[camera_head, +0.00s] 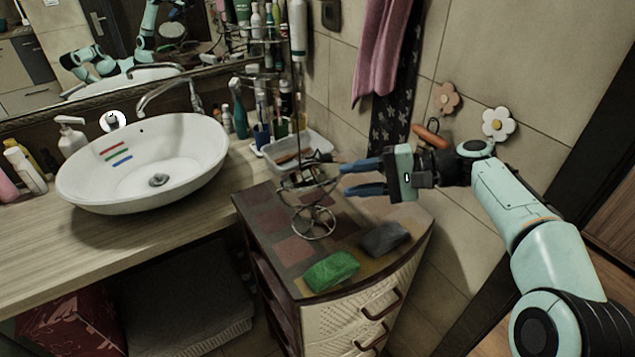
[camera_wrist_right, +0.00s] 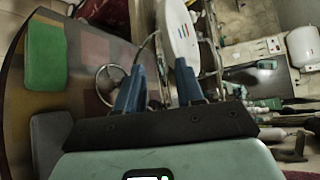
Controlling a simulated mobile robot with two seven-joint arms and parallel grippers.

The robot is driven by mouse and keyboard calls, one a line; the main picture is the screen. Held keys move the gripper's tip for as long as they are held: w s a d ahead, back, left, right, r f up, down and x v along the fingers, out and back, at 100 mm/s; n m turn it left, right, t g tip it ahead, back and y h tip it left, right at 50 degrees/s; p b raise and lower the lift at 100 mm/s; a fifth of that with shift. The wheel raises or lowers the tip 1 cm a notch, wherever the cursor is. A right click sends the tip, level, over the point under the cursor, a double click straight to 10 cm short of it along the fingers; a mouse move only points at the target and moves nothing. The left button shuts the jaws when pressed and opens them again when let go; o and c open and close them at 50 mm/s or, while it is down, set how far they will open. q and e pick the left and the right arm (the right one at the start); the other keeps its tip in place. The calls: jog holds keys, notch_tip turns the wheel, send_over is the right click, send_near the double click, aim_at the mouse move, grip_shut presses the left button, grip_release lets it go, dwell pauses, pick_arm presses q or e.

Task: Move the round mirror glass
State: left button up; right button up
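A wire stand with a round ring base (camera_head: 313,222) stands on the small corner cabinet. A thin, roundish frame (camera_head: 312,180) is on its upper part; I cannot clearly tell the round mirror glass from it. My right gripper (camera_head: 345,180) is just to the right of this upper part, fingers apart and pointing left. In the right wrist view its two blue fingers (camera_wrist_right: 160,78) are spread, with no object clearly clamped between them. The ring base (camera_wrist_right: 112,86) shows beyond the fingers there. My left gripper is not directly in view.
On the cabinet lie a green sponge (camera_head: 331,270) and a grey sponge (camera_head: 385,238). A white tray (camera_head: 300,158) sits behind the stand, with bottles and a rack nearby. A white basin (camera_head: 150,165) is at left. A tiled wall is close behind my right arm.

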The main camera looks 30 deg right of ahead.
aim_at(331, 182)
jog(key=x, duration=0.7)
jog(key=shift+w+a+f, duration=0.15)
jog(key=shift+w+a, duration=0.05)
jog(key=shift+w, duration=0.15)
grip_shut()
